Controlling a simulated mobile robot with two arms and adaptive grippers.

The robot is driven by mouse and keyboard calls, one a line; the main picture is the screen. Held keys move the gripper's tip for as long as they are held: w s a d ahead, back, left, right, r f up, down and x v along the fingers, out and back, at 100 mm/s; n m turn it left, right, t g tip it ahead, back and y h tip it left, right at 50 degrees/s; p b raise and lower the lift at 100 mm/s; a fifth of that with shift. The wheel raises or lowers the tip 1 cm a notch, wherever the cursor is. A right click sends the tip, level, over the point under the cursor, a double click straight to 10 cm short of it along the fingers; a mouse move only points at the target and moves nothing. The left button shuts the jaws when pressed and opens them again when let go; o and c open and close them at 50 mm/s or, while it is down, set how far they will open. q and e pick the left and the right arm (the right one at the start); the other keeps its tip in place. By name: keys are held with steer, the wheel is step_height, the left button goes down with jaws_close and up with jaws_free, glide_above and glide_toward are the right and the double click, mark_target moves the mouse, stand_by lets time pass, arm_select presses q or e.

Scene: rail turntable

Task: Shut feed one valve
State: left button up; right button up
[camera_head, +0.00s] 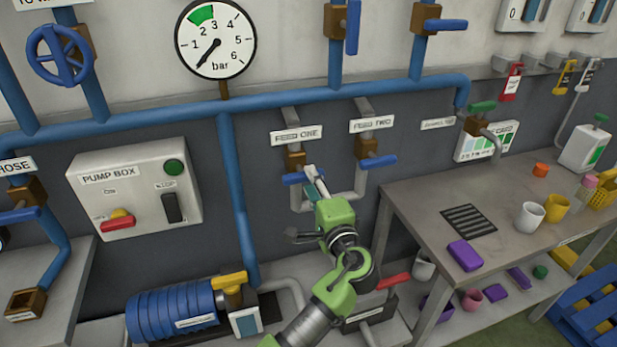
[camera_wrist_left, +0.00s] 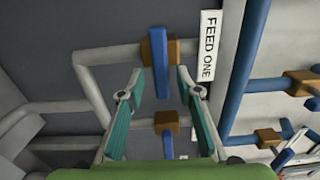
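The FEED ONE label (camera_head: 296,136) is on the wall above its valve, which has a brown body (camera_head: 294,158) and a blue handle (camera_head: 293,179). The handle lies roughly level, crosswise to the grey pipe. My left gripper (camera_head: 314,178) is in front of the valve and hides the handle's right part. In the left wrist view, the blue handle (camera_wrist_left: 160,55) shows ahead of and between the two spread teal fingers of the gripper (camera_wrist_left: 160,84). Contact cannot be told. The label also shows there (camera_wrist_left: 209,45). My right gripper is not in view.
The FEED TWO valve (camera_head: 367,148) with its blue handle (camera_head: 378,161) is just to the right. A grey pump box (camera_head: 135,195) hangs to the left. A steel bench (camera_head: 420,215) with cups and a purple block (camera_head: 465,255) stands to the right. A red lever (camera_head: 394,281) is below.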

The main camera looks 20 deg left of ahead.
arm_select(q)
steer(key=v, duration=0.9)
